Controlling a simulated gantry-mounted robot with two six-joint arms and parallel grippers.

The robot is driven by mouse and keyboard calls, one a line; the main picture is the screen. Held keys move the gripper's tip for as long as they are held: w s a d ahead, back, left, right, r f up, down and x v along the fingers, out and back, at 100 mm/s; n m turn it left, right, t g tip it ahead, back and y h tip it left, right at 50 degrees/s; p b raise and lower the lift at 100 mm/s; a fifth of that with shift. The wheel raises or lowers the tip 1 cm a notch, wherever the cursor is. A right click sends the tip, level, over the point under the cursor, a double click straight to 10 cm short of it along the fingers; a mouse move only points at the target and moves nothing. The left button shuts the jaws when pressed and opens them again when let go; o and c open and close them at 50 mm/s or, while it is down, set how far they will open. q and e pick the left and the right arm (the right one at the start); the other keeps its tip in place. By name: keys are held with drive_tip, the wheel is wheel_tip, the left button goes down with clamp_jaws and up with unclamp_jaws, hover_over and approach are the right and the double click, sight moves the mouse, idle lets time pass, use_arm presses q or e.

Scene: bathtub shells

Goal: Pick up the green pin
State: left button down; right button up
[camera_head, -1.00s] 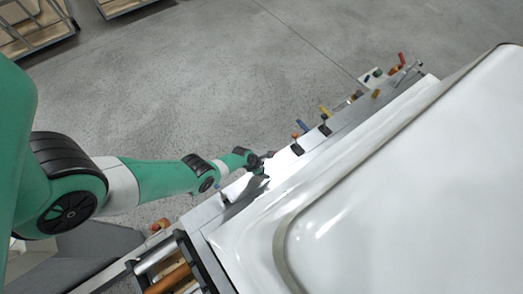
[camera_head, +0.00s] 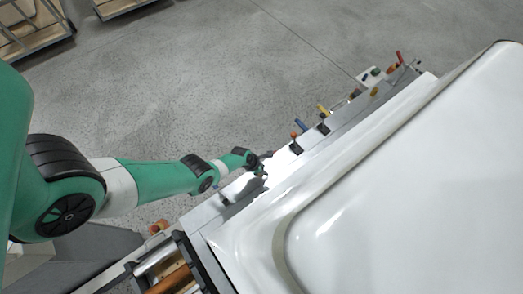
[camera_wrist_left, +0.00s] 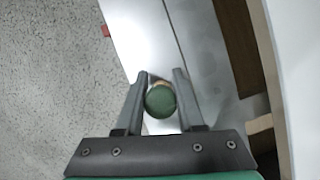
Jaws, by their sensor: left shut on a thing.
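The green pin (camera_wrist_left: 161,101) shows in the left wrist view as a round green top with a tan part just behind it. It sits between the two fingers of my left gripper (camera_wrist_left: 163,84), which is shut on it. In the head view my left gripper (camera_head: 262,164) is over the narrow metal ledge (camera_head: 240,187) beside the white tub shell. The pin cannot be made out there, as it is small and hidden by the gripper. Whether the pin touches the ledge cannot be told. My right gripper is not in view.
The large white tub shell (camera_head: 400,190) fills the right side. Several small coloured pins and tools, among them a blue one (camera_head: 301,125) and a yellow one (camera_head: 323,110), stand along the ledge up to the right. Open grey floor (camera_head: 200,90) lies to the left.

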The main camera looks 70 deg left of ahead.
use_arm(q)
wheel_tip(320, 180, up, 10)
drive_tip(key=p, duration=0.9)
